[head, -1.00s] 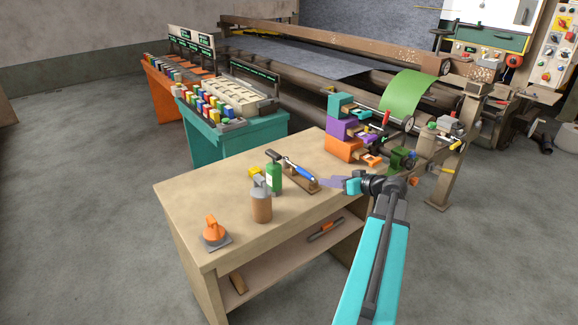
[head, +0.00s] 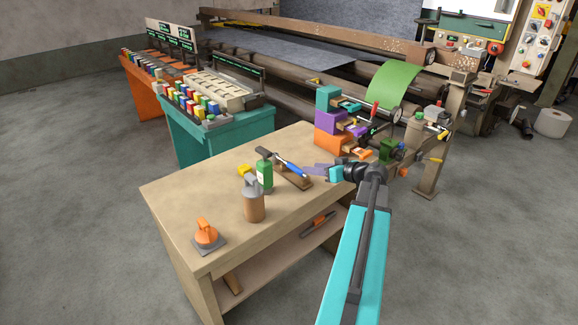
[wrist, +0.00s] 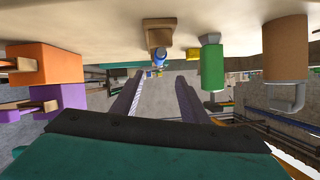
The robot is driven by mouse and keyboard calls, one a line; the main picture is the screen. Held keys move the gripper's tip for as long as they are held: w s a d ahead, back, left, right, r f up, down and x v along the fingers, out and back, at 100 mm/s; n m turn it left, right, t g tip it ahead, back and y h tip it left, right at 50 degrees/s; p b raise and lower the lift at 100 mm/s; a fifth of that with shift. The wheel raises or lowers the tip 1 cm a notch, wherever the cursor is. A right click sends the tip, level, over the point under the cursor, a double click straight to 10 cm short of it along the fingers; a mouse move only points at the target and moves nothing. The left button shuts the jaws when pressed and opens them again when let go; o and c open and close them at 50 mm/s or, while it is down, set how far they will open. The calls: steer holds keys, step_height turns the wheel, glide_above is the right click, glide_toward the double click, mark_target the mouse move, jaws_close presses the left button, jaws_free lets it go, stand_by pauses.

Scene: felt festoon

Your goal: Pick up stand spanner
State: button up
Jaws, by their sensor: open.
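The spanner (head: 290,167) has a blue handle and a dark head, and lies on a brown wooden stand (head: 297,184) on the workbench. My gripper (head: 307,167) is open and empty, low over the bench at the right end of the stand, with its fingers pointing left toward the spanner. In the wrist view, which is upside down, the blue handle end (wrist: 158,60) shows beyond the fingertips of my gripper (wrist: 159,80), roughly in line with the gap between them. Most of the spanner is hidden there. I cannot tell if anything touches.
On the workbench (head: 205,185), a green bottle (head: 264,176) stands close left of the stand. A brown-and-grey can (head: 254,203) and an orange-handled block (head: 206,233) stand nearer the front. Orange, purple and teal bins (head: 328,122) are stacked behind my gripper.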

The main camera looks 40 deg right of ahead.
mark_target(296, 167)
steer(key=shift+p+x, duration=0.75)
steer(key=shift+x, duration=2.85)
steer(key=shift+p+x, duration=1.25)
steer(key=shift+x, duration=1.35)
steer(key=shift+s+d+f, duration=0.1)
steer(key=shift+f, duration=0.15)
jaws_close()
